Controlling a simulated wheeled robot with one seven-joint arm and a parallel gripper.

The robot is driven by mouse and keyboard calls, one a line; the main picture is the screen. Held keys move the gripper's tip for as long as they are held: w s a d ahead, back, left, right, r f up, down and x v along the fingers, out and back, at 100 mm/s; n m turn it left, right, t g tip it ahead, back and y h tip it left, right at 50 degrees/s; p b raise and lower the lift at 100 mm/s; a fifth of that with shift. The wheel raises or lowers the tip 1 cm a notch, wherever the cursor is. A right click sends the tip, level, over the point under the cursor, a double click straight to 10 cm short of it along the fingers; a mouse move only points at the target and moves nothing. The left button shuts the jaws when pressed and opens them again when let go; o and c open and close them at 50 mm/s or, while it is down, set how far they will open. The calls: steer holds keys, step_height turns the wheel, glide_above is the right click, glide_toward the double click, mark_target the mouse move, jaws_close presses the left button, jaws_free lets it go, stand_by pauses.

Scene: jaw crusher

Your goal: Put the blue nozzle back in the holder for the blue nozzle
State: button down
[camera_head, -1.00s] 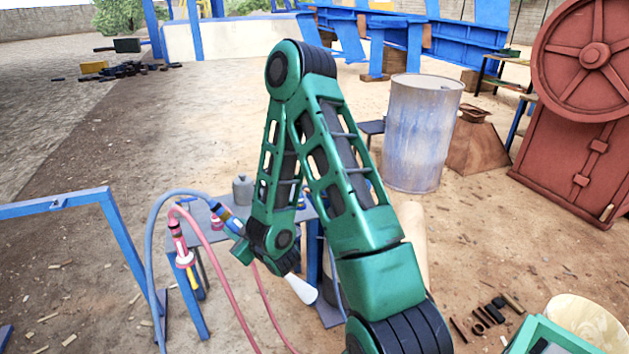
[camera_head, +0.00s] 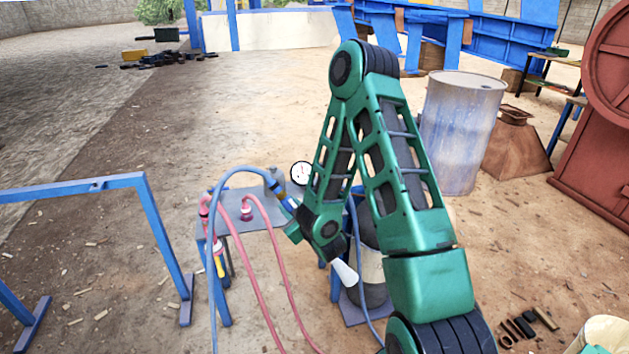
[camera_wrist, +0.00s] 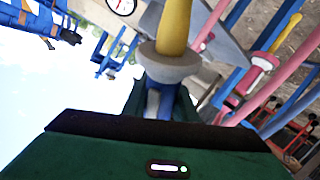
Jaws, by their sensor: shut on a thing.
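The red nozzle (camera_head: 218,245) hangs at the table's left edge. I cannot make out the blue holder.
The grey table (camera_head: 255,232) has pink hoses and a gauge (camera_head: 300,173). A blue frame (camera_head: 150,220) stands left. A metal drum (camera_head: 458,135) and the red crusher (camera_head: 595,150) stand right. My arm hides ground and table parts. Open ground lies behind.

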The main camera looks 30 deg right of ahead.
steer(key=w+d+t+h, duration=0.1)
steer(key=w+d+h, duration=0.1)
steer(key=d, duration=0.6)
steer(key=w+d+r+t+h, duration=0.1)
steer(key=w+d+t, duration=0.1)
steer(key=w+d, duration=0.3)
steer(key=d, duration=0.2)
steer(key=shift+w+d+r+h, duration=0.3)
steer(key=shift+d+h, duration=0.05)
steer(key=shift+h, duration=0.05)
step_height(320, 180, down, 14)
steer(key=m+t+h, duration=0.1)
steer(key=m, duration=0.6)
steer(key=shift+f+m, duration=0.2)
steer(key=shift+m, duration=0.2)
stand_by(0.6)
